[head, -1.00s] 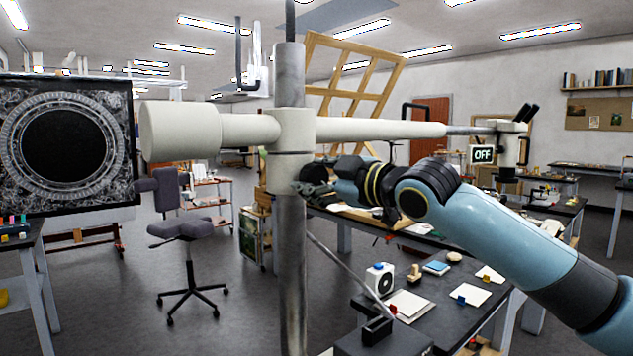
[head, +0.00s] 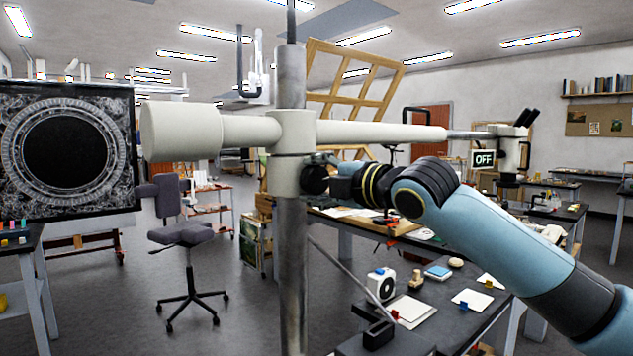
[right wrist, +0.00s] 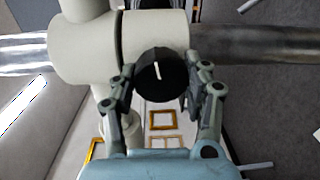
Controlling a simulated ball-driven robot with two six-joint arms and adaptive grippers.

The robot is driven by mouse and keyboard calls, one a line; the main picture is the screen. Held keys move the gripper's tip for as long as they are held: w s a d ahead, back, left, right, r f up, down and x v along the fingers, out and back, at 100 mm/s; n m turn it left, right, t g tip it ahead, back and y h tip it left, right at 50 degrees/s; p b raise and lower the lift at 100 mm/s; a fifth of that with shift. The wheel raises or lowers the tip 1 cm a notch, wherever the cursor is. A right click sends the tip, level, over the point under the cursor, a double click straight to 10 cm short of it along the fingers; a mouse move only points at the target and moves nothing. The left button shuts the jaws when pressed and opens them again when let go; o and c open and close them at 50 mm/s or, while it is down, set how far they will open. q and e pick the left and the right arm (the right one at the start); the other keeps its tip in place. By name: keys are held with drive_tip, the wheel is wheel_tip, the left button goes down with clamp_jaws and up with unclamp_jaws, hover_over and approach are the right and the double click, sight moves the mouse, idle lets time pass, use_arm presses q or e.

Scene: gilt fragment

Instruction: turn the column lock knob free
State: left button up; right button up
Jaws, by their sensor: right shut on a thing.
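The column lock knob (right wrist: 160,75) is a round black knob with a white line, on the white collar (right wrist: 95,45) of the column in the right wrist view. My right gripper (right wrist: 158,84) has a finger on each side of the knob and is shut on it. In the head view my right gripper (head: 322,172) reaches the collar from the right and mostly hides the knob. My left gripper is not in view.
A microscope head (head: 510,145) with an OFF sign (head: 484,159) hangs at the boom's right end. A thick counterweight (head: 180,130) is at its left end. A dark bench (head: 450,305) with small items stands below my right arm. A swivel chair (head: 185,235) stands left.

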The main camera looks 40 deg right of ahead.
sight(320, 182)
drive_tip(key=shift+f+n, duration=0.2)
drive_tip(key=shift+n, duration=0.1)
idle(0.4)
drive_tip(key=o, duration=1.2)
drive_tip(key=shift+r, duration=0.1)
drive_tip(key=shift+c, duration=0.2)
drive_tip(key=shift+s, duration=0.1)
drive_tip(key=s, duration=0.6)
drive_tip(key=shift+s+d+r, duration=0.1)
drive_tip(key=shift+s+d, duration=0.05)
drive_tip(key=shift+d, duration=0.2)
drive_tip(key=shift+s+a+r, duration=0.1)
drive_tip(key=shift+s, duration=0.45)
